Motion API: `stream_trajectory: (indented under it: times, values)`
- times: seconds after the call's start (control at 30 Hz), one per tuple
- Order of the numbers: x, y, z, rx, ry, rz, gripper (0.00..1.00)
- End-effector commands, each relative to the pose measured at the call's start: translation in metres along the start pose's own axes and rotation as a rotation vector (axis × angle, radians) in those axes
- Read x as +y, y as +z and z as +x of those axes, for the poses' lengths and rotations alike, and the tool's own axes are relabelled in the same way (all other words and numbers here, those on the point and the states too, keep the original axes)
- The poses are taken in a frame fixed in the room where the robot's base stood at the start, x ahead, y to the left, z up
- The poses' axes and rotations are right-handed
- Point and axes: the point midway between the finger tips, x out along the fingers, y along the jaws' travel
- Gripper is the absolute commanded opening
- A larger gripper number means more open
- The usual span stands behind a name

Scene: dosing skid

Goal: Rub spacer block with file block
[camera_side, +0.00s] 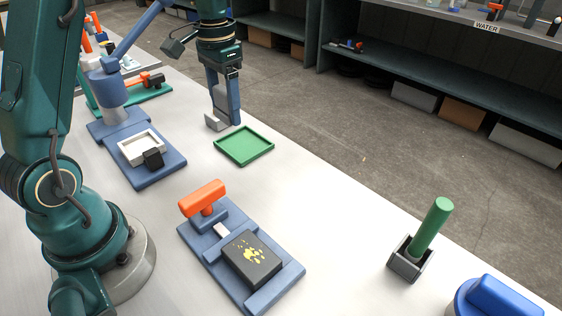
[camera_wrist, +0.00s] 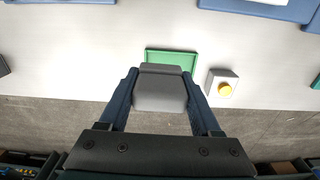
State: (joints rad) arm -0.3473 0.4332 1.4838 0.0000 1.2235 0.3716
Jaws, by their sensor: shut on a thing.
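My gripper (camera_side: 225,116) is shut on a grey block, which I take to be the file block (camera_wrist: 160,90). In the side view its light grey lower end (camera_side: 214,123) shows at the fingertips, beside the green tray. In the wrist view it fills the space between the fingers (camera_wrist: 160,108). A dark block with yellow patches on top, which I take to be the spacer block (camera_side: 250,258), sits in a blue clamp fixture (camera_side: 211,257) with an orange handle (camera_side: 202,198), well apart from my gripper.
An empty-looking green tray (camera_side: 244,147) lies close to my gripper. A blue fixture with a white frame (camera_side: 139,148) stands left. A green rod (camera_side: 433,222) stands in a dark holder (camera_side: 408,262) at right. A box with an orange button (camera_wrist: 221,87) shows in the wrist view.

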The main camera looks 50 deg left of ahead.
Motion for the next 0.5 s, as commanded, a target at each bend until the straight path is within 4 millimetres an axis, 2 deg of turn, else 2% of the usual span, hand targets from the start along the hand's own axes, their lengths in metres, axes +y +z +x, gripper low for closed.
stream_trajectory:
  times: [0.1, 0.17, 0.37, 0.5]
  values:
    - [0.002, 0.003, 0.003, -0.009, 0.004, 0.071, 0.2]
    - [0.012, 0.005, 0.003, -0.013, 0.006, 0.156, 0.2]
    - [0.067, 0.01, 0.001, -0.021, 0.01, 0.473, 0.2]
    - [0.115, 0.022, -0.001, -0.023, 0.01, 0.728, 0.2]
